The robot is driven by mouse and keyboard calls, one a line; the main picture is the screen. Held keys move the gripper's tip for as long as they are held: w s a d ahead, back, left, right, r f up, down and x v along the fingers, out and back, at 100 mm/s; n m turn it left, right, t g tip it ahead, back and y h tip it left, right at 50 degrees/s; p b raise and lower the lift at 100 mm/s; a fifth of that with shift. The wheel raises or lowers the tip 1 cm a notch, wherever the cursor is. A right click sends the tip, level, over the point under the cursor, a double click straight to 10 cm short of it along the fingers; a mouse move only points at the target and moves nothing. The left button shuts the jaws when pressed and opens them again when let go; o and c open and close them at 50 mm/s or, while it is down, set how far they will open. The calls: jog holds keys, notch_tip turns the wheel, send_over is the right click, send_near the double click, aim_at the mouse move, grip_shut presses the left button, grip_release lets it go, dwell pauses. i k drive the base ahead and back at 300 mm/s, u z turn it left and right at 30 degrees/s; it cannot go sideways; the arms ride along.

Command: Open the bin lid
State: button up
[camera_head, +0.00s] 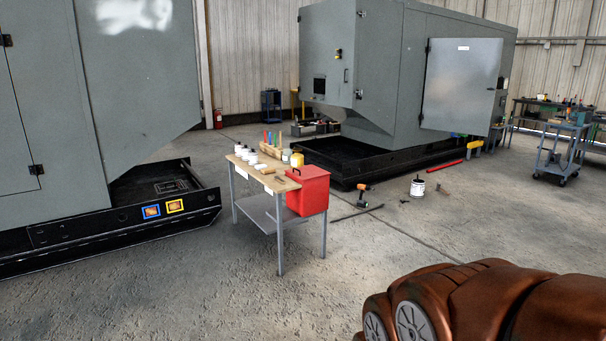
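A red bin (307,195) stands at the right end of a small work table (240,171). Its red lid (313,171) looks closed, lying flat over the top. A small dark handle shows at the lid's left edge. The inside of the bin is hidden. A copper-coloured part of my arm fills the lower right corner, well apart from the bin. My gripper is out of the picture, so its fingers cannot be seen.
White tubs, a yellow container (297,160) and colourful bottles crowd the table top. A drill (364,194), a paint can (417,187) and a dark bar lie on the floor to its right. Large grey enclosures (375,70) stand behind and left. The floor in front is clear.

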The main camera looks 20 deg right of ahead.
aim_at(309, 172)
jog(key=u, duration=0.65)
jog(key=i, duration=4.65)
jog(key=z, duration=3)
jog(key=i, duration=1.35)
jog(key=u, duration=0.8)
